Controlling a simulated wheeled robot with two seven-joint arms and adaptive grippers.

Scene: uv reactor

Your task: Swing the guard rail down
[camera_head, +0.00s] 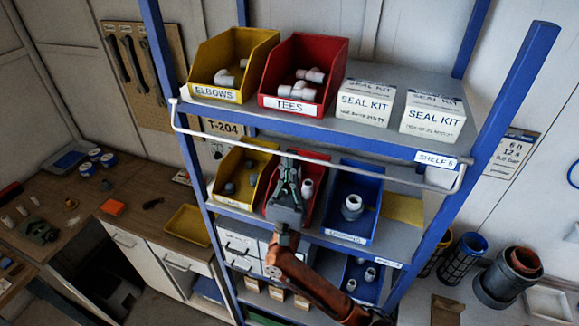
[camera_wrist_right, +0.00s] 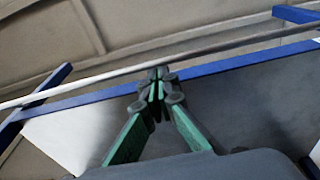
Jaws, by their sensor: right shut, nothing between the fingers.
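The guard rail (camera_head: 350,168) is a thin pale bar with short bent ends. It runs across the front of the top shelf (camera_head: 392,143) and shows just below that shelf's front edge in the head view. My right gripper (camera_head: 288,156) has green fingers, pressed together and empty, with the tips at the rail left of its middle. In the right wrist view the rail (camera_wrist_right: 230,47) crosses right at the tips of the gripper (camera_wrist_right: 159,72). I cannot tell whether they touch. My left gripper is not in view.
The top shelf holds a yellow elbows bin (camera_head: 232,62), a red tees bin (camera_head: 303,72) and white seal kit boxes (camera_head: 433,117). A blue bin (camera_head: 351,202) and others sit on the shelf below, close to my right arm. Blue posts (camera_head: 505,95) flank the shelves.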

